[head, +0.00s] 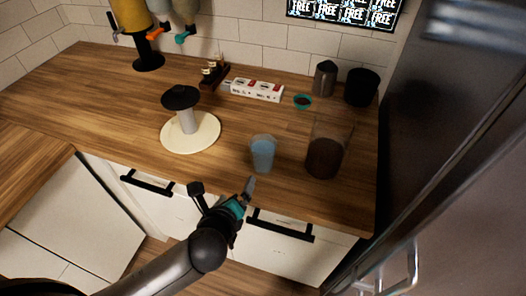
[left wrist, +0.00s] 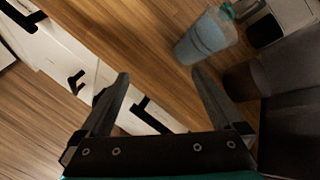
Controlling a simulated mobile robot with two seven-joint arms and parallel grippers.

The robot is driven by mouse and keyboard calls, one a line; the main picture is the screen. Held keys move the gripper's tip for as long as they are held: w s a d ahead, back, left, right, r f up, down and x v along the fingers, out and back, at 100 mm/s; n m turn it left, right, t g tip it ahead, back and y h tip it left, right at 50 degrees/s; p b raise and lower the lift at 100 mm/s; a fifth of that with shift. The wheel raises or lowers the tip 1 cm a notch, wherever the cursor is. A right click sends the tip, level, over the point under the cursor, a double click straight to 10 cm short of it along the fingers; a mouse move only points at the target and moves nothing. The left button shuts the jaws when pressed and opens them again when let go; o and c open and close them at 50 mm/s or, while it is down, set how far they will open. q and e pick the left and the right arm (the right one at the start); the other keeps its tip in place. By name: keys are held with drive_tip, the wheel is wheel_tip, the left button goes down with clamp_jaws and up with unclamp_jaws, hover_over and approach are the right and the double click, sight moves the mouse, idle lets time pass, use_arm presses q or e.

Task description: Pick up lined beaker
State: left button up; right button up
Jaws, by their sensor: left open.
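The lined beaker, a clear light-blue cup (head: 263,153), stands upright on the wooden counter near its front edge. It also shows at the upper right in the left wrist view (left wrist: 205,37). My left gripper (head: 249,190) is in front of the counter edge, close to the beaker but apart from it. In the left wrist view its two fingers (left wrist: 160,75) are spread wide with nothing between them, and the beaker is beyond the right fingertip. My right gripper is in neither view.
A tall clear container with dark contents (head: 325,150) stands right of the beaker. A paper-towel stand (head: 190,137) is to the left. Behind are a small teal bowl (head: 303,102), a metal pitcher (head: 325,78) and a black canister (head: 361,87). Drawer handles (head: 280,225) stick out below the counter.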

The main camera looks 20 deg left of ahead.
use_arm(q)
drive_tip(key=w+m, duration=0.1)
drive_tip(key=m, duration=0.2)
drive_tip(key=d+r+m+t+h, duration=0.1)
drive_tip(key=m, duration=0.2)
drive_tip(key=w+d+r+m+t+h, duration=0.1)
drive_tip(key=m, duration=0.3)
drive_tip(key=shift+w+r, duration=0.15)
drive_tip(key=shift+w, duration=0.2)
drive_tip(key=b, duration=0.1)
approach(266, 152)
drive_tip(key=x, duration=0.4)
drive_tip(key=shift+w+a+f, duration=0.2)
drive_tip(key=shift+w+f, duration=0.05)
drive_tip(key=shift+f, duration=0.2)
drive_tip(key=shift+d+r+b+x, duration=0.1)
drive_tip(key=shift+b+x, duration=0.3)
drive_tip(key=shift+x, duration=0.95)
drive_tip(key=shift+d+r+b+x, duration=0.1)
drive_tip(key=shift+b+x, duration=0.25)
drive_tip(key=shift+x, duration=1)
drive_tip(key=c, duration=1.2)
drive_tip(key=shift+r, duration=0.15)
